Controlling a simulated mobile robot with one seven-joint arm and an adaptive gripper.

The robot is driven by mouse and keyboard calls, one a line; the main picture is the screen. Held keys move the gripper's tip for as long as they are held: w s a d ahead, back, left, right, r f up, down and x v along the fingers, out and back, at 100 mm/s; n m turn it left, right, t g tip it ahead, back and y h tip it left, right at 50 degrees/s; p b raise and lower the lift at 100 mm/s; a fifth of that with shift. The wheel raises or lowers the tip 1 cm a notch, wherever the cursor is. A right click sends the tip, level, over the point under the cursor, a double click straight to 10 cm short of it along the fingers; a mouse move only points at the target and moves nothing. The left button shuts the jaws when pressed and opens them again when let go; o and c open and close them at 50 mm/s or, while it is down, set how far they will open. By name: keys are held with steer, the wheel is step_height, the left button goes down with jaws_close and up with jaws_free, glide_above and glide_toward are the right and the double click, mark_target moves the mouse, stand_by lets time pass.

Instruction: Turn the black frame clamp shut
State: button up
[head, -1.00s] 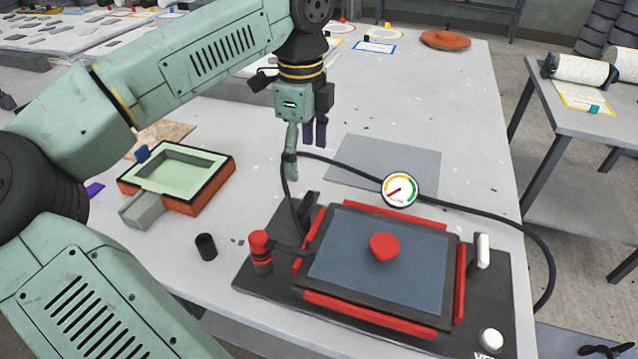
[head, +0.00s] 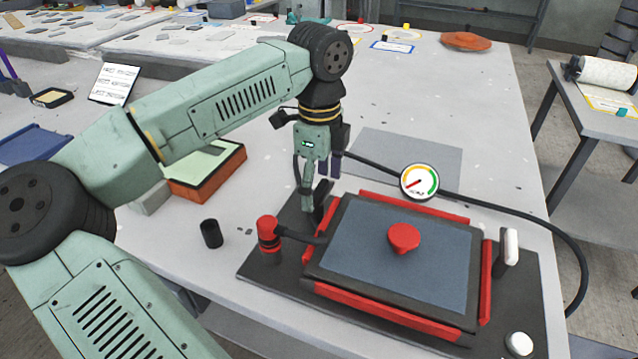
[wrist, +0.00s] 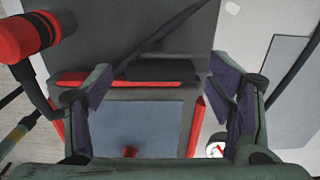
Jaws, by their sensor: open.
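The black frame clamp (head: 326,203) stands at the back left of the red-edged frame, on the dark base plate (head: 262,272). My gripper (head: 318,186) is open at this clamp, and its near finger hides part of it in the head view. In the wrist view, the clamp's black bar (wrist: 160,69) lies between the two spread fingers, next to a red edge strip (wrist: 90,78). I cannot tell whether a finger touches it. The frame holds a blue-grey sheet (head: 370,260) with a red knob (head: 404,237) on it.
A white-handled clamp (head: 510,246) stands upright at the right of the frame. A red-capped post (head: 267,230) stands at the left front. A gauge (head: 419,182) and black hose are behind. A small black cylinder (head: 211,234) and an orange-sided mould (head: 208,178) are to the left.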

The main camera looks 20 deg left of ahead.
steer(key=shift+c, duration=0.4)
steer(key=c, duration=1.1)
